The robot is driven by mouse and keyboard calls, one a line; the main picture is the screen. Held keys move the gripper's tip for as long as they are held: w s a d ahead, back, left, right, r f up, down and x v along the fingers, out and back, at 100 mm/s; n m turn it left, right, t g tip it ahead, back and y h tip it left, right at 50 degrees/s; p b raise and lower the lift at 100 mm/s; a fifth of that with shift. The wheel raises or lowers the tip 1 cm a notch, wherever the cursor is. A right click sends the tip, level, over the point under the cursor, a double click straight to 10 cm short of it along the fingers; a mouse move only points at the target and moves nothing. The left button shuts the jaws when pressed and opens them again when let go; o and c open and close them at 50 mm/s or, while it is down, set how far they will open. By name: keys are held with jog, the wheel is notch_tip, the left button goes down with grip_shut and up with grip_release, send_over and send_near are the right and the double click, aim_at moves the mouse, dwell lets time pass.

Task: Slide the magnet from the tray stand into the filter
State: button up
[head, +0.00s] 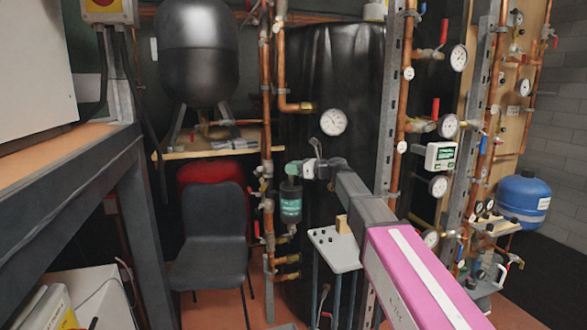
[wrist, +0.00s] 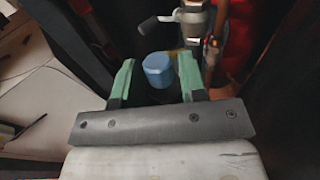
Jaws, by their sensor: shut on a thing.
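My gripper (head: 297,169) is right at the filter's top in the head view. In the wrist view, my gripper (wrist: 157,80) has green fingertips on either side of the magnet's round blue top (wrist: 158,66), and it is shut on the magnet. The magnet's lower part is hidden, so I cannot tell how deep it sits in the filter. The tray stand (head: 345,258) has a light top with small dark knobs and a wooden block, below my forearm.
Copper pipes (head: 267,120) and valves run vertically beside the filter. A gauge (head: 333,122) is above my wrist. A dark chair (head: 208,235) stands to the left. The black tank (head: 340,80) is close behind.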

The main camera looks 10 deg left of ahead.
aim_at(291, 182)
jog(key=shift+f, duration=2.4)
dwell(0.9)
jog(key=shift+f, duration=0.2)
